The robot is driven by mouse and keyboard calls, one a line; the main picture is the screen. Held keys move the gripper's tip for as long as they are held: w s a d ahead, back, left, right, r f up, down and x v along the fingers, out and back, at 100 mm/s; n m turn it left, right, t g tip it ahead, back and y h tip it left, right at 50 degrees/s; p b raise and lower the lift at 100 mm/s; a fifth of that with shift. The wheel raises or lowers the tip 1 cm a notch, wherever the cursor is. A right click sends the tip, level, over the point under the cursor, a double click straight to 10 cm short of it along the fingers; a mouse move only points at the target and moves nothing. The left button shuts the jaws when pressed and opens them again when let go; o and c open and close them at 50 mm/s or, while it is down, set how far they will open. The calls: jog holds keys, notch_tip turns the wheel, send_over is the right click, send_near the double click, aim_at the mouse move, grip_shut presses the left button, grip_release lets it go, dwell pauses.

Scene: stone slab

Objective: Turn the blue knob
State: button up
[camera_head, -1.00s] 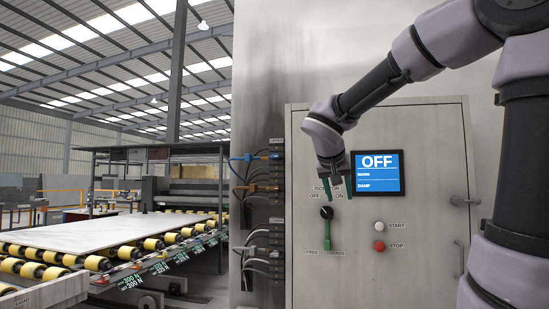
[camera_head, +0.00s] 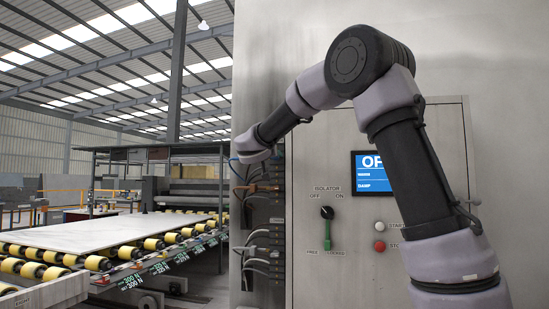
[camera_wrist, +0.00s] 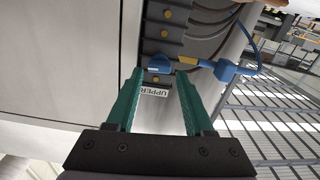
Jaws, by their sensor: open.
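In the wrist view a small blue knob-like piece (camera_wrist: 158,69) with a pale mark sits on the dark fitting beside a label reading "UPPER" (camera_wrist: 154,92). My gripper (camera_wrist: 160,75) is open, its two green fingers pointing at this piece, which appears between the fingertips. I see no contact, and the gap in depth is hard to judge. A larger blue part (camera_wrist: 225,70) with a yellow section lies to the right, outside the fingers. In the head view my wrist covers the upper fittings at the cabinet's left, and the fingers are not clearly visible.
Cables (camera_head: 262,250) hang from lower fittings. A roller conveyor with a slab (camera_head: 110,232) stands left.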

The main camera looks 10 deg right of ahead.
jog(key=shift+x, duration=2.1)
grip_shut()
